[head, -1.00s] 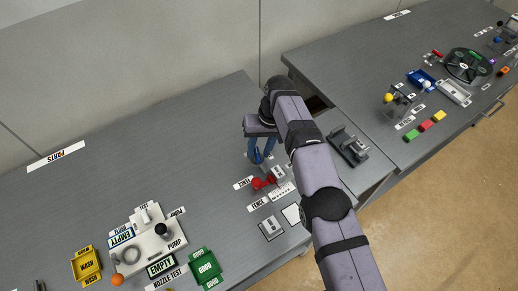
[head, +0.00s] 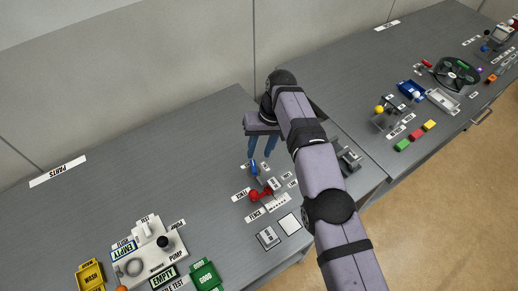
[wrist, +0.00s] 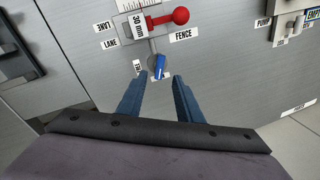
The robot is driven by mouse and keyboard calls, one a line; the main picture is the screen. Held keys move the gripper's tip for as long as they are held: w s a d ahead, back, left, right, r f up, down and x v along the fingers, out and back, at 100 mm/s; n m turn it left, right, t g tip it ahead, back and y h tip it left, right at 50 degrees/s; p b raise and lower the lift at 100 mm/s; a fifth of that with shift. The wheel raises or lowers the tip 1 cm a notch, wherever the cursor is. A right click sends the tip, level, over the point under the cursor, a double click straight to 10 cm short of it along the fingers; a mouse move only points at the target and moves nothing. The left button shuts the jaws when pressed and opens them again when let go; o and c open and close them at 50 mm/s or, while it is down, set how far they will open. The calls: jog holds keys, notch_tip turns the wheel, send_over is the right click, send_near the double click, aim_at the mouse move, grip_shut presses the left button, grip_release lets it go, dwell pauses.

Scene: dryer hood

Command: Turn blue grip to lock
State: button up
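The blue grip (head: 254,167) stands on the bench beside the fence fixture. In the wrist view the blue grip (wrist: 160,66) sits at the end of a grey stem, slightly tilted, just beyond my fingertips and roughly centred between them. My gripper (head: 261,154) is above the bench on the wall side of the grip. In the wrist view my gripper (wrist: 157,77) is open, with two blue fingers apart and nothing between them. Small labels by the grip are partly hidden and too small to read.
A red knob (head: 260,194) sits by the FENCE labels (head: 240,195), close to the blue grip. A dark grey fixture (head: 347,158) lies right of my arm, partly hidden. The pump station (head: 148,252) is at the lower left. The bench's left middle is clear.

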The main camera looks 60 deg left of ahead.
jog(key=shift+f, duration=0.15)
notch_tip(320, 180, up, 9)
jog(key=y+b, duration=0.3)
jog(key=b, duration=1.1)
send_over(254, 166)
jog(key=d, duration=0.1)
jog(key=s+d+f+t+b, duration=0.1)
jog(key=d+f, duration=0.2)
jog(key=f, duration=0.2)
jog(key=d+f+b, duration=0.1)
jog(key=d+f, duration=0.2)
jog(key=f, duration=0.2)
jog(key=shift+t+y, duration=0.4)
jog(key=shift+y, duration=0.2)
jog(key=shift+w+a+f+p, duration=0.2)
jog(key=shift+a+f+p, duration=0.1)
jog(key=shift+a+f, duration=0.75)
jog(key=shift+w+a+f+p, duration=0.15)
jog(key=shift+a+f+p, duration=0.15)
jog(key=shift+a+f, duration=0.7)
jog(key=shift+w+a+f+p, duration=0.2)
jog(key=shift+a+f+p, duration=0.1)
jog(key=shift+a+f, duration=0.75)
